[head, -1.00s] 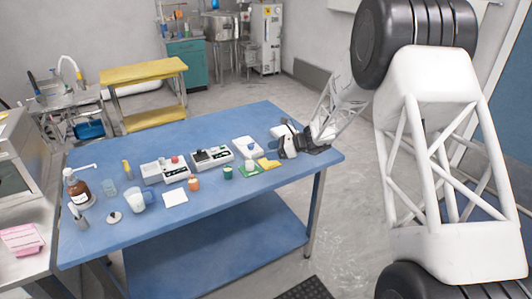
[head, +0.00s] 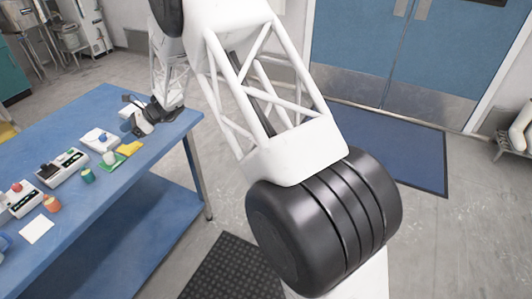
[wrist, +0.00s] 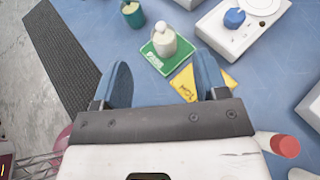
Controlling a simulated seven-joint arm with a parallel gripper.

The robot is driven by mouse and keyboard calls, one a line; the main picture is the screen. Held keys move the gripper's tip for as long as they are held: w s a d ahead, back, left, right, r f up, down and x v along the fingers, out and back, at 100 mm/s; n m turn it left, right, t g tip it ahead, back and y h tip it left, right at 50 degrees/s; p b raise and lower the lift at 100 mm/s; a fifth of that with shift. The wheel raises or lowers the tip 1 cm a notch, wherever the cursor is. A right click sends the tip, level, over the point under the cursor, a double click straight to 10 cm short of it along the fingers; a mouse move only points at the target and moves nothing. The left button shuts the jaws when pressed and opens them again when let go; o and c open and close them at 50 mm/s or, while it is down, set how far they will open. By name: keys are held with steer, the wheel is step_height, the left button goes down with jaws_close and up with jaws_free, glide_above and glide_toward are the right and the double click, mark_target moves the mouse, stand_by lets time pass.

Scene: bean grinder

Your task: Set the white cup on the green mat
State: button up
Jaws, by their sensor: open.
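The white cup (wrist: 165,44) stands on the green mat (wrist: 154,60) in the wrist view, with a rounded light part at its top. The mat carries white lettering along its near edge. In the head view the cup (head: 108,157) and mat (head: 118,163) are small, near the right part of the blue table. My gripper (wrist: 162,59) is open, its two blue fingers apart and nothing visible between them. The mat and cup lie beyond the fingertips in the wrist view. In the head view my gripper (head: 141,126) is over the table's right end, apart from the cup.
A yellow card (wrist: 190,82) lies beside the mat. A white device with a blue knob (wrist: 234,18) stands to the right. A green jar (wrist: 132,14) is beyond the mat on the left. A red-ended cylinder (wrist: 285,146) lies at lower right. Bare blue table lies between these.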

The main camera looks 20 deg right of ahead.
steer(key=s+d+r+n+h, duration=0.6)
steer(key=s+d+r+n, duration=0.3)
steer(key=s+d+r, duration=1.15)
steer(key=s+d+n+t+h, duration=0.1)
steer(key=s+d+n+h, duration=0.1)
steer(key=s+d, duration=0.4)
steer(key=s+d+n+t+h, duration=0.2)
steer(key=s+d, duration=0.5)
steer(key=s, duration=0.7)
steer(key=s+d+n+t+h, duration=0.1)
steer(key=s+d+n+h, duration=0.2)
steer(key=s+d, duration=0.3)
steer(key=s, duration=0.5)
steer(key=shift+d+r, duration=0.2)
steer(key=shift+s, duration=0.1)
